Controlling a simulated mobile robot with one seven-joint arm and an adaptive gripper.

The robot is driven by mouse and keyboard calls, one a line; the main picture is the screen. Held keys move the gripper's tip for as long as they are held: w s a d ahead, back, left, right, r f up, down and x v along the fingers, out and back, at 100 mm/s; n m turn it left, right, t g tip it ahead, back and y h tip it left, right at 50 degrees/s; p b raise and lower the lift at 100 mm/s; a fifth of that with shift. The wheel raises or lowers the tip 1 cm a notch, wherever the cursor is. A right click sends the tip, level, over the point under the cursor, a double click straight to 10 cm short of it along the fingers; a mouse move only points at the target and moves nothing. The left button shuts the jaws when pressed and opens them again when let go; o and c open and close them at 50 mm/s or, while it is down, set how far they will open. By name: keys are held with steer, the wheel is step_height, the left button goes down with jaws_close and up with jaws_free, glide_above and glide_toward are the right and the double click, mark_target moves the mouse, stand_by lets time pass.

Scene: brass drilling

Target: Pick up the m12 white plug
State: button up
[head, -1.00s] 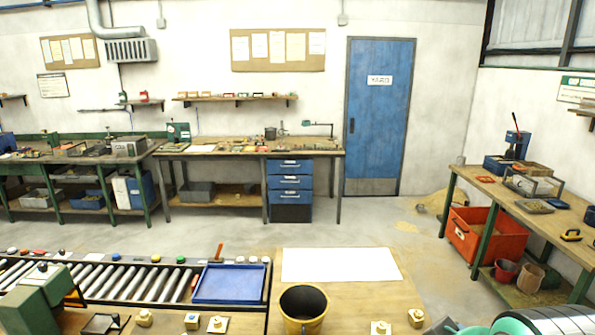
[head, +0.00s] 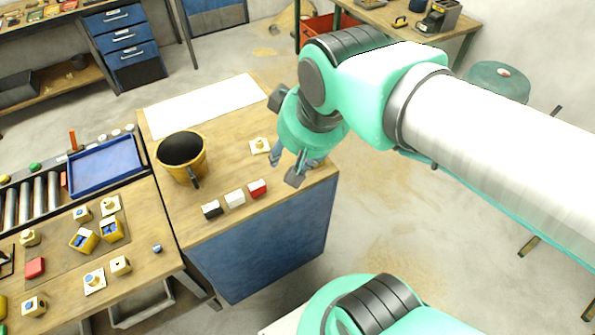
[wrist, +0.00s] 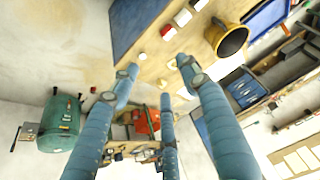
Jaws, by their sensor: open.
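A small white block (head: 235,198) stands between a black block (head: 211,209) and a red block (head: 257,188) near the bench's front edge. The white block (wrist: 182,17) also shows in the wrist view. A pale piece with a round knob (head: 260,145) stands farther back, left of my gripper. No M12 marking is legible, so I cannot tell which piece is the M12 white plug. My gripper (head: 294,165) is open and empty, over the right end of the bench. Its three spread fingers (wrist: 158,78) show in the wrist view, with a small whitish round piece (wrist: 143,57) beyond them.
A yellow bin with a dark inside (head: 190,170) and a white sheet (head: 205,104) are on the same bench. A blue tray (head: 105,163) and rollers lie left. Several small fittings crowd the lower-left bench.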

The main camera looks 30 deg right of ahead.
steer(key=w+d+f+m+g+p, duration=0.1)
steer(key=w+d+f, duration=0.3)
steer(key=w+f, duration=0.3)
steer(key=w+d+f+m+g+p, duration=0.1)
steer(key=w+d+f+m+g, duration=0.1)
steer(key=w+d+f, duration=0.3)
steer(key=w+d+f+m+g+p, duration=0.1)
steer(key=w+d+f+m+g, duration=0.1)
steer(key=w+d+f, duration=0.3)
steer(key=w+f, duration=0.4)
steer(key=f, duration=0.3)
steer(key=shift+w+f, duration=0.15)
steer(key=shift+w, duration=0.1)
steer(key=shift+f+b, duration=0.4)
steer(key=shift+f, duration=3.9)
steer(key=shift+f, duration=0.15)
steer(key=shift+d+f+b, duration=0.15)
steer(key=shift+f+b, duration=0.25)
steer(key=shift+f, duration=2.05)
